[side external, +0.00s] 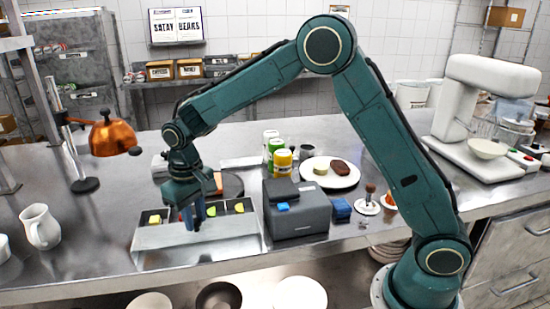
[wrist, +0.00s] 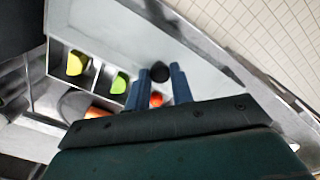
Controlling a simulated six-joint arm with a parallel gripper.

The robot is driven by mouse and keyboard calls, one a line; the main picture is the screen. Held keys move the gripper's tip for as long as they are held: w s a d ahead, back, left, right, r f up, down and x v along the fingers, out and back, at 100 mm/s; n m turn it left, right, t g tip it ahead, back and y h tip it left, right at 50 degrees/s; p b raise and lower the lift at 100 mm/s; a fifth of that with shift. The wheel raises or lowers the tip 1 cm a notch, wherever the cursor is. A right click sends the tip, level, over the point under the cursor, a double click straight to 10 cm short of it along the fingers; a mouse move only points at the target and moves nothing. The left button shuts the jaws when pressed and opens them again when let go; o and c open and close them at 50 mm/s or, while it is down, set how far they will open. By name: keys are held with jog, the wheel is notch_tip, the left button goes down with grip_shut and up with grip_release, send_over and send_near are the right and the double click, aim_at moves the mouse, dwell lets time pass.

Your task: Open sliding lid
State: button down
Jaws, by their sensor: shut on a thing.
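The grey metal container (side external: 262,238) sits on the counter at left centre. Its flat sliding lid (side external: 170,238) covers the front part, and the back row of compartments is uncovered. In the wrist view the lid (wrist: 190,58) is a pale panel with a round black knob (wrist: 160,74). My gripper (side external: 193,224) points down over the lid. In the wrist view its blue fingers (wrist: 160,76) stand on either side of the knob, shut on it. The knob is hidden behind the fingers in the side view.
Yellow food (wrist: 76,63), green food (wrist: 119,84) and a red item (wrist: 156,99) show in the compartments. A dark grey box (side external: 300,212) stands close on the right. A copper lamp (side external: 112,138) and white jug (side external: 40,227) stand left. Bottles (side external: 282,162) and a plate (side external: 345,182) are behind.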

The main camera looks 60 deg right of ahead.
aim_at(199, 221)
jog(key=c, duration=1.2)
grip_release()
jog(key=shift+r, duration=0.1)
notch_tip(199, 221, up, 14)
jog(key=s+d+r+t, duration=0.2)
jog(key=s+d+r, duration=0.1)
jog(key=s, duration=0.5)
jog(key=s+d+r+t, duration=0.1)
jog(key=s+d+r, duration=0.25)
jog(key=s, duration=0.35)
jog(key=s+d+f+t, duration=0.1)
jog(key=s+f, duration=0.1)
jog(key=s, duration=0.5)
jog(key=s+d+f+t, duration=0.1)
jog(key=s+d+f, duration=0.1)
jog(key=s, duration=0.5)
jog(key=shift+s+d+f+t, duration=0.2)
jog(key=shift+s+f+t, duration=0.1)
jog(key=shift+f, duration=0.3)
